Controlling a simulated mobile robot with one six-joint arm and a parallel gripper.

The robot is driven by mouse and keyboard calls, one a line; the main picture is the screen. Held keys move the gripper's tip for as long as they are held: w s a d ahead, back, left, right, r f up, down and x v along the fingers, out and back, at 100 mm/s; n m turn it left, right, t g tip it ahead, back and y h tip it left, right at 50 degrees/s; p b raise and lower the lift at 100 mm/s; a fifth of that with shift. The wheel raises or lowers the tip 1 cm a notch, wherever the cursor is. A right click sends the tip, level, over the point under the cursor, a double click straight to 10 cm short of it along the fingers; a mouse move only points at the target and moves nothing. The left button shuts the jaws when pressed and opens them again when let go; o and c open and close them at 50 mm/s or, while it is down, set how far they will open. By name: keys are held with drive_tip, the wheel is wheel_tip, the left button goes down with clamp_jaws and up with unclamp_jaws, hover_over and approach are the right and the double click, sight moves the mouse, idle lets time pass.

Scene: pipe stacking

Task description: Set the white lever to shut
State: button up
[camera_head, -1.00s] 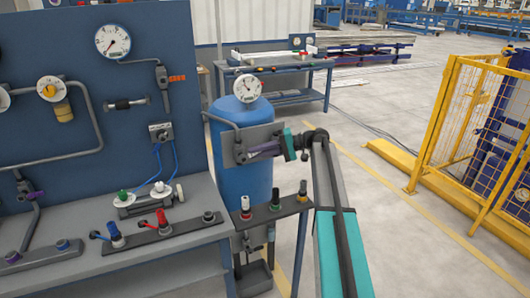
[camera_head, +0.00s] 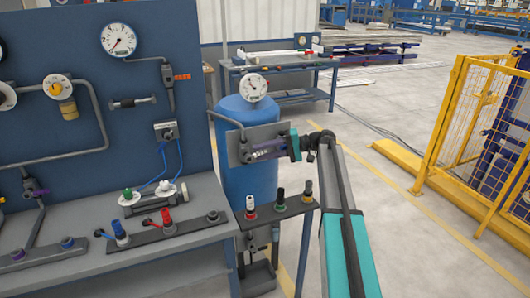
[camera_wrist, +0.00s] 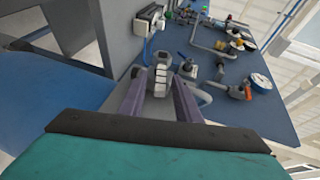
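A grey plate (camera_head: 238,150) is mounted in front of a blue tank (camera_head: 247,180). My gripper (camera_head: 256,153) reaches from the right to the front of this plate. In the wrist view, a pale ribbed piece (camera_wrist: 162,80) stands between the two purple fingers of my gripper (camera_wrist: 160,85). It may be the white lever, but its shape is too small to be sure. The fingers are apart, with a gap visible on each side of the piece. My gripper partly hides the plate's right part in the head view, so I cannot tell the lever's position.
A workbench (camera_head: 150,255) with a blue panel (camera_head: 185,95) stands at left, bearing gauges, pipes and small valves. Yellow fencing (camera_head: 440,130) is at right; open floor lies between.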

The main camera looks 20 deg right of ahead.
drive_tip(key=shift+d, duration=0.1)
drive_tip(key=shift+b+v, duration=0.85)
drive_tip(key=shift+v, duration=2.85)
